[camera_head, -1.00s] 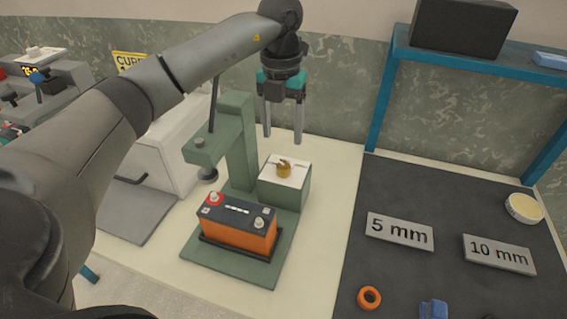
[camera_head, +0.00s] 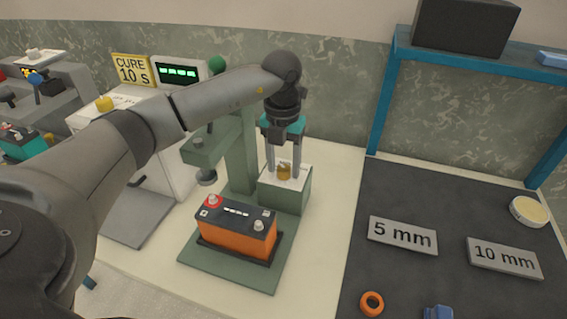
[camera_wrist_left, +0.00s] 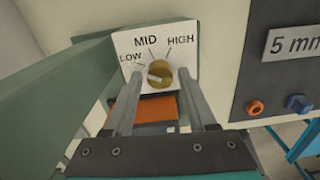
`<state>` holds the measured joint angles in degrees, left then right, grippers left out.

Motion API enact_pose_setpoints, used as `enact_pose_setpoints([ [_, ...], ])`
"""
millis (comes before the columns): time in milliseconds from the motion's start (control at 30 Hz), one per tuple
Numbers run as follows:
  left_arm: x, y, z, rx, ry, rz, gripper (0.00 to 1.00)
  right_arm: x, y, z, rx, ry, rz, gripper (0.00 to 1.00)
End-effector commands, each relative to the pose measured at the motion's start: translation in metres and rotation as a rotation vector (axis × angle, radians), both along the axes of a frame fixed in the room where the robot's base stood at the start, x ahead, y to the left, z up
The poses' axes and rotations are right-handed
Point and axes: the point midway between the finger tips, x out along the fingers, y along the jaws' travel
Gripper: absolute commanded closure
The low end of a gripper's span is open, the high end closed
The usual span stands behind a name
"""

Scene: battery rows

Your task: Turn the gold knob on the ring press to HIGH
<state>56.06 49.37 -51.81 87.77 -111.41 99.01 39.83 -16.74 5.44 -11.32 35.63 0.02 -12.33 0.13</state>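The gold knob (camera_head: 284,171) sits on the white dial plate of the green ring press (camera_head: 240,150). In the left wrist view the knob (camera_wrist_left: 160,73) shows a pale pointer mark on its left part, toward the LOW side. The labels LOW, MID and HIGH (camera_wrist_left: 181,40) run left to right above it. My left gripper (camera_head: 283,176) points down over the dial with its fingers on either side of the knob. In the wrist view the fingers (camera_wrist_left: 160,78) are open, with a gap on each side of the knob. My right gripper is not in view.
An orange battery (camera_head: 236,232) stands on the press base under the press arm. A machine with a CURE 10 s sign (camera_head: 132,69) is behind left. A dark mat (camera_head: 400,200) with 5 mm (camera_head: 402,235) and 10 mm (camera_head: 503,257) plates lies right, below a blue shelf frame (camera_head: 385,95).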

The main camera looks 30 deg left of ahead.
Motion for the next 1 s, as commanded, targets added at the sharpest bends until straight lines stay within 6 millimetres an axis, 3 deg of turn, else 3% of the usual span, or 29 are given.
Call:
enact_pose_setpoints([
  [33,0.0,-0.0001,0.0001,0.0,0.0,0.0,0.5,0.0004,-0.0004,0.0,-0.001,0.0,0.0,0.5],
  [500,0.0,-0.0002,0.0004,-0.001,0.0,0.0,1.0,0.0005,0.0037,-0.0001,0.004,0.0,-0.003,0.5],
  [1000,0.0004,0.0,0.0011,-0.001,0.0,-0.067,1.0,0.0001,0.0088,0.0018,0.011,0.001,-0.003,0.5],
])
